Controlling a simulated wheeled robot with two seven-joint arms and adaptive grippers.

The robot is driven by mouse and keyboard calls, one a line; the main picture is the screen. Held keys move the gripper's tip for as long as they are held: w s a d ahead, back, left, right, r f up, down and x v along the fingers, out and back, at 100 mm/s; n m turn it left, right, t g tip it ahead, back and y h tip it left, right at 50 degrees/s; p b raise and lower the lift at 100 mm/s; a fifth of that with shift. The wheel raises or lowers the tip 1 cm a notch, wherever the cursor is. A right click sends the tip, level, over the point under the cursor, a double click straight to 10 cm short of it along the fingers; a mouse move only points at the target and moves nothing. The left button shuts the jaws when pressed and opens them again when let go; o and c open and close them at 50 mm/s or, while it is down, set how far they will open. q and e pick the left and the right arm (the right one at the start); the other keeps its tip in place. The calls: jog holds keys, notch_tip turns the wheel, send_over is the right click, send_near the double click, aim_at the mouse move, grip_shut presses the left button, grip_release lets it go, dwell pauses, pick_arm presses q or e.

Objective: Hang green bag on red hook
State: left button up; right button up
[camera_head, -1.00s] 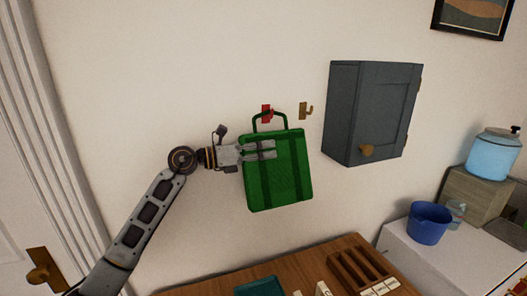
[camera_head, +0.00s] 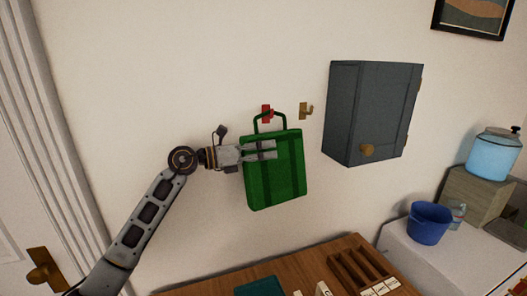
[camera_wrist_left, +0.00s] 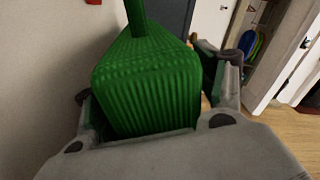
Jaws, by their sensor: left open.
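The green bag (camera_head: 287,180) is upright against the wall, with its handle loop reaching up to the red hook (camera_head: 266,110). The handle overlaps the hook in the head view and appears to hang on it, though the exact contact is too small to tell. My left gripper (camera_head: 274,150) is open at the upper part of the bag, with its fingers in front of it. In the left wrist view the bag (camera_wrist_left: 147,90) fills the space between the spread fingers, and its strap rises above. My right gripper is not in view.
A brass hook (camera_head: 305,111) is just right of the red one. A grey wall cabinet (camera_head: 345,112) hangs further right. Below are a wooden table (camera_head: 313,270) with a slotted rack and a white counter (camera_head: 405,258) with a blue bucket (camera_head: 429,223).

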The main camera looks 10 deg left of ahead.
pick_arm(q)
jog(key=shift+v, duration=6)
